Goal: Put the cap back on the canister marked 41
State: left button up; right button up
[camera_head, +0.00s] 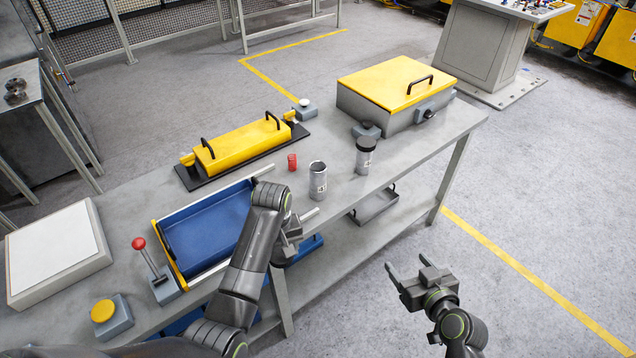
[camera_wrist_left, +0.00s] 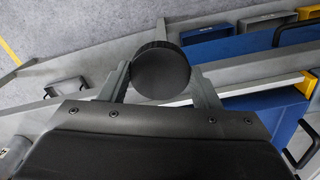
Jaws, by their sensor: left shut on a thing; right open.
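My left gripper (camera_head: 291,236) is over the front edge of the workbench. In the left wrist view it is shut on a round black cap (camera_wrist_left: 162,72), held between its two fingers. The cap is not clearly visible in the head view. An uncapped grey canister (camera_head: 318,183) stands upright on the bench, up and right of my left gripper and apart from it. A second canister (camera_head: 364,158) behind it wears a dark cap. Both have small labels; I cannot read the numbers. My right gripper (camera_head: 407,264) is open and empty, in front of the bench.
A small red cylinder (camera_head: 292,162) stands left of the open canister. A blue drawer tray (camera_head: 205,226), a red-knobbed lever (camera_head: 146,256) and a yellow button (camera_head: 103,311) are at left. A yellow-lidded box (camera_head: 398,82) and a yellow handled fixture (camera_head: 238,146) stand behind.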

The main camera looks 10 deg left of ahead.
aim_at(317, 169)
jog(key=i+j, duration=0.35)
jog(key=j, duration=0.2)
jog(key=i+j, duration=0.35)
jog(key=j, duration=0.15)
